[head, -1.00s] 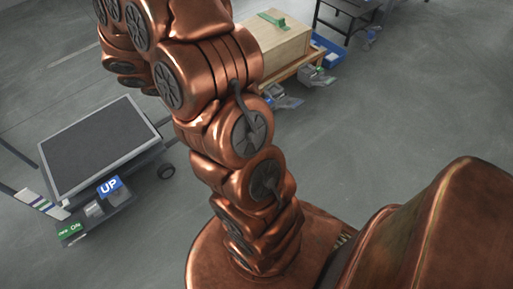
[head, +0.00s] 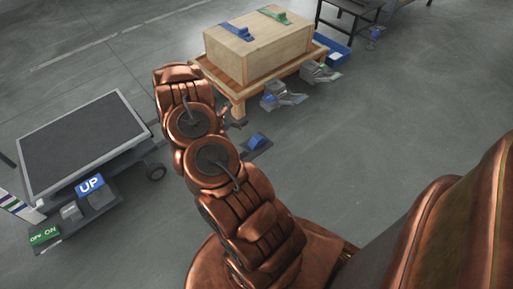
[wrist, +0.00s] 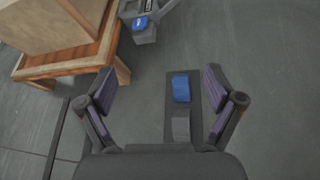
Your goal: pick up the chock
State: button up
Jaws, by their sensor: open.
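No thing is clearly labelled as the chock, so I cannot tell for sure which it is. A blue wedge-like piece (head: 235,32) and a green one (head: 276,16) lie on top of a wooden crate (head: 282,55). My gripper (wrist: 160,88) is open and empty in the wrist view. It hangs above the floor beside the crate's stand. A dark plate (wrist: 197,106) bearing a blue block (wrist: 181,86) and a grey block (wrist: 181,127) shows beyond and between the fingers. In the head view the plate's blue block (head: 258,141) lies just right of my arm.
The crate rests on a low wooden stand (head: 238,98). A lift cart (head: 82,142) with UP and ON pedals stands at left. The floor at right is clear.

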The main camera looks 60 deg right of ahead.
aim_at(257, 137)
jog(key=s+d+f+n+t+b, duration=0.1)
jog(key=f+b, duration=0.1)
jog(key=f, duration=0.5)
jog(key=s+d+f+n+t+b, duration=0.1)
jog(key=d+f+n+b, duration=0.1)
jog(key=f, duration=0.6)
jog(key=s+d+f+n+b, duration=0.1)
jog(key=f+n+b, duration=0.1)
jog(key=f, duration=0.5)
jog(key=shift+d+f+t+b, duration=0.3)
jog(key=shift+d+t+b, duration=0.1)
jog(key=shift+b, duration=0.1)
jog(key=shift+w+d+f+b, duration=0.15)
jog(key=shift+d+f+b, duration=0.35)
jog(key=shift+d+f, duration=0.25)
jog(key=shift+d, duration=0.55)
jog(key=b+x, duration=0.4)
jog(key=shift+w+a+f, duration=0.1)
jog(key=shift+w+f, duration=0.1)
jog(key=shift+f, duration=0.05)
jog(key=shift+d, duration=0.5)
jog(key=c, duration=1.5)
